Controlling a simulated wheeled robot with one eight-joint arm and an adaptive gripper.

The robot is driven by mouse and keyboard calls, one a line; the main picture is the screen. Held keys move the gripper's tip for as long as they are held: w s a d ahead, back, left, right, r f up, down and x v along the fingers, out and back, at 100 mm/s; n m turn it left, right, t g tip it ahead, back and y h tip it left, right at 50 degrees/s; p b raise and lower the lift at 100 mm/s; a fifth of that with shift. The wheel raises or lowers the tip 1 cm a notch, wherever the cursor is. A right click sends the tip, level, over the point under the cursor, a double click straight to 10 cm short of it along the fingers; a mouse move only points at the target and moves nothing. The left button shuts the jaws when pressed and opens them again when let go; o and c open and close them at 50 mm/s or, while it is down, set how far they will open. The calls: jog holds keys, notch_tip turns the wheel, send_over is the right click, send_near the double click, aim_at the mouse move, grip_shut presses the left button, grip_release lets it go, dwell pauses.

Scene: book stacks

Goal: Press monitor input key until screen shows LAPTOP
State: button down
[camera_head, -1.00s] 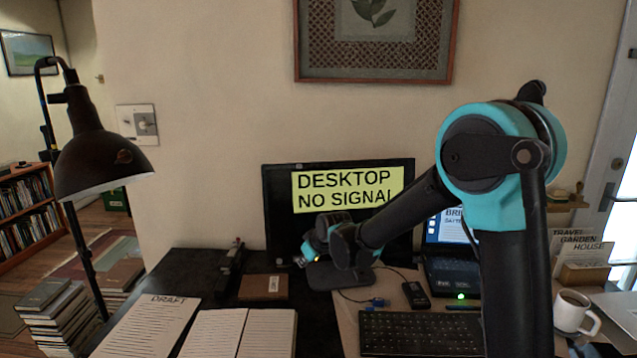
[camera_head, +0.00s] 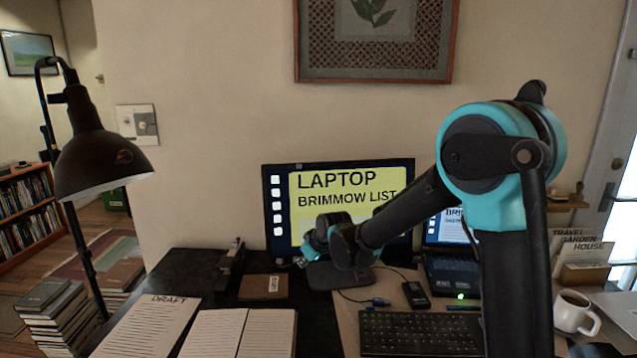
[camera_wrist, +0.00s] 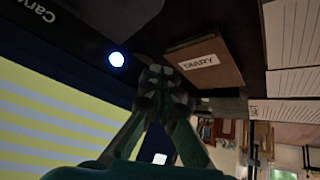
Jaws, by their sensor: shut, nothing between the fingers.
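The monitor (camera_head: 276,240) stands against the wall, and its screen reads "LAPTOP" and "BRIMMOW LIST" on yellow, with a column of icons at its left. In the wrist view, the monitor's striped yellow screen (camera_wrist: 50,115) fills the left side. A round bluish-white light (camera_wrist: 117,59) glows on its dark bezel; I cannot tell whether this is the input key. My gripper (camera_wrist: 163,80) is shut and empty, its tips to the right of that light. In the head view my gripper (camera_head: 302,262) is near the monitor's lower edge, and my arm hides part of the screen.
A brown diary (camera_head: 264,287) lies close to my gripper; it also shows in the wrist view (camera_wrist: 205,62). A laptop (camera_head: 452,272), keyboard (camera_head: 420,332) and coffee mug (camera_head: 574,312) are to the right. Open pages (camera_head: 238,333) and a black lamp (camera_head: 100,165) are left.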

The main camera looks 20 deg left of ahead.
jog(key=s+d+r, duration=0.1)
jog(key=s+d, duration=0.1)
jog(key=s, duration=0.3)
jog(key=shift+s+d, duration=0.2)
jog(key=shift+d, duration=0.05)
dwell(0.3)
dwell(0.5)
jog(key=s+d+f+m+h, duration=0.1)
jog(key=s+d+m, duration=0.1)
jog(key=d, duration=0.9)
jog(key=s+d+f+m+h, duration=0.1)
jog(key=s+d+m, duration=0.2)
jog(key=d, duration=0.9)
jog(key=s+d+f+m+h, duration=0.1)
jog(key=s+d+m+h, duration=0.1)
jog(key=d, duration=0.9)
jog(key=shift+s+d+f+m, duration=0.15)
jog(key=shift+s+d+m, duration=0.3)
jog(key=shift+m, duration=0.35)
jog(key=s+d+f+m+h, duration=0.1)
jog(key=s+d+f+m, duration=0.2)
jog(key=s+d, duration=0.5)
jog(key=shift+s+d+f+g+h, duration=0.2)
jog(key=shift+s+f+g+h, duration=0.1)
jog(key=shift+s+g, duration=0.15)
